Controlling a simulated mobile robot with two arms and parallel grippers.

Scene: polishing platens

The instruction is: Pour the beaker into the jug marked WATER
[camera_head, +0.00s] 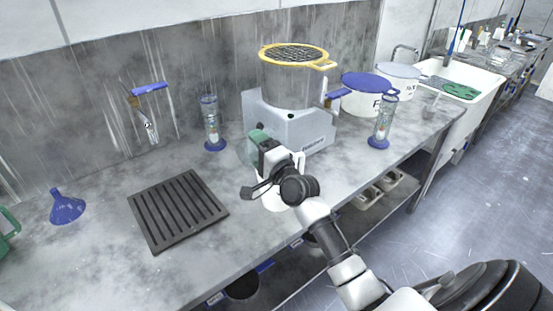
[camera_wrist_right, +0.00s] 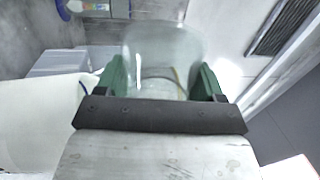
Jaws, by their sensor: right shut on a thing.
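My right gripper (camera_head: 258,146) is shut on a clear glass beaker (camera_wrist_right: 160,55), holding it above the worktop in front of the grey machine. In the wrist view the beaker sits between the green finger pads (camera_wrist_right: 160,82); in the head view it is mostly hidden by the gripper. A white vessel (camera_head: 272,197) stands on the worktop beneath my right wrist, largely covered by it. A large white surface (camera_wrist_right: 35,115) at the left of the wrist view may be the same vessel. I cannot read a WATER mark anywhere. My left gripper is out of view.
A grey machine (camera_head: 258,112) with a yellow-rimmed sieve (camera_head: 290,54) stands behind the gripper. Blue-based glass cylinders (camera_head: 212,128) (camera_head: 382,125) flank it. A dark slatted rack (camera_head: 178,210), blue funnel (camera_head: 66,207) and green handle (camera_head: 8,222) are left. White tubs (camera_head: 358,100) stand right.

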